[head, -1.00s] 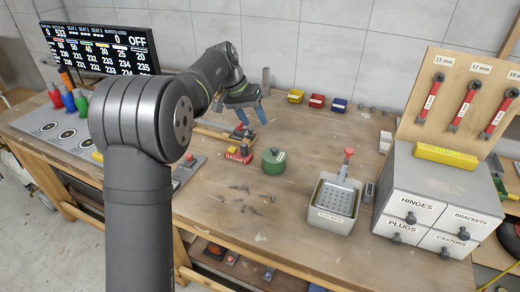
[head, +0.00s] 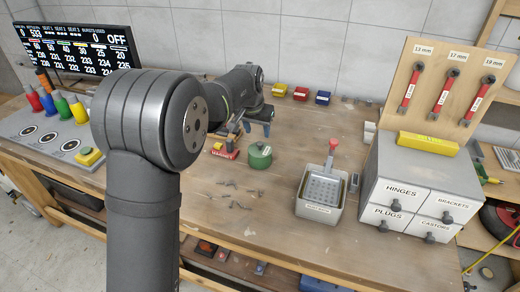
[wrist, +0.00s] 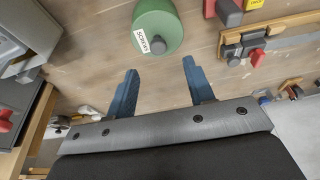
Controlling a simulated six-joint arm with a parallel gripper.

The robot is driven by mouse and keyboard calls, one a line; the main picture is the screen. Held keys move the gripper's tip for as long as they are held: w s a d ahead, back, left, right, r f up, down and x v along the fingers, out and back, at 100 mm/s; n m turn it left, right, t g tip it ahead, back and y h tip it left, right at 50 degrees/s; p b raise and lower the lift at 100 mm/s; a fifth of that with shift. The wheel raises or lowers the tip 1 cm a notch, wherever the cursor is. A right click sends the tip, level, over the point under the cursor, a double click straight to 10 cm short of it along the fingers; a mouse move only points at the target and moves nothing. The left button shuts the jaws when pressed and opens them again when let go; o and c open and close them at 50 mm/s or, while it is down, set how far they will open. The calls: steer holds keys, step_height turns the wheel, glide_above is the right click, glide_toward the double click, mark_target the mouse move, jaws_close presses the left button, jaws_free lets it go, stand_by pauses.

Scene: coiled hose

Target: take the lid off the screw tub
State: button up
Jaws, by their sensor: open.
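The screw tub (head: 259,158) is a round green tub with a green lid (head: 260,147) and a small knob on top. It stands upright on the wooden bench. In the wrist view the green tub (wrist: 158,22) is cut by the top edge and bears a white label that seems to read SCREWS. My gripper (head: 258,126) is just beyond and above the tub in the head view. In the wrist view its two blue fingers (wrist: 160,70) are wide apart and empty, with the tub ahead, between their lines. The fingers do not touch it.
A red MAGNET block (head: 226,151) stands close left of the tub. Small loose dark pieces (head: 236,185) lie in front. A grey tray with a red-knobbed handle (head: 320,192) and a drawer cabinet (head: 420,190) stand right. Coloured bins (head: 300,94) line the back.

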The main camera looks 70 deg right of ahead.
mark_target(260, 143)
steer(key=x, duration=0.6)
steer(key=shift+s+f, duration=0.1)
steer(key=shift+f, duration=0.15)
jaws_close()
